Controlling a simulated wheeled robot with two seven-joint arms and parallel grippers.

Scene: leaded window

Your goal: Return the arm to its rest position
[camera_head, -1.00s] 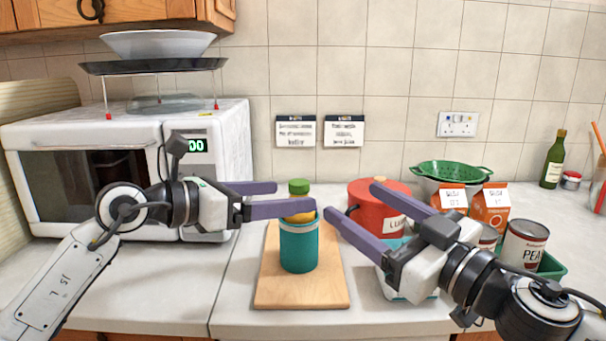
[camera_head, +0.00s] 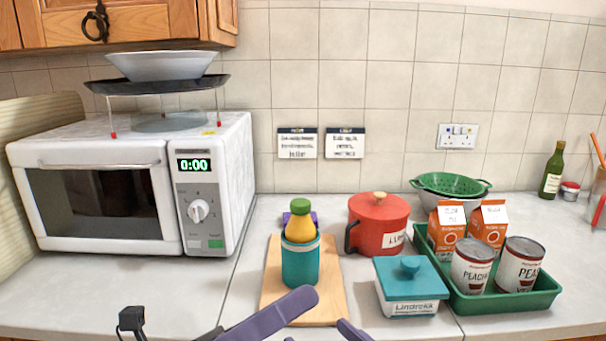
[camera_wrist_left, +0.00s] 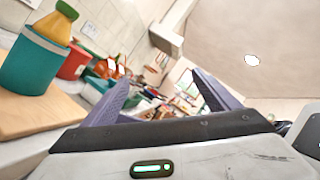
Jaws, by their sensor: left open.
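My left gripper (camera_head: 302,314) is low at the bottom edge of the head view, in front of the wooden board. One purple finger shows well and most of the rest is cut off. The left wrist view shows its two fingers (camera_wrist_left: 160,95) spread apart with nothing between them.
A microwave (camera_head: 100,190) stands left. Right of the board are a red pot (camera_head: 378,225), a teal lidded box (camera_head: 410,285) and a green tray (camera_head: 505,303) with cans and cartons. A colander (camera_head: 450,185) stands behind. The counter left of the board is clear.

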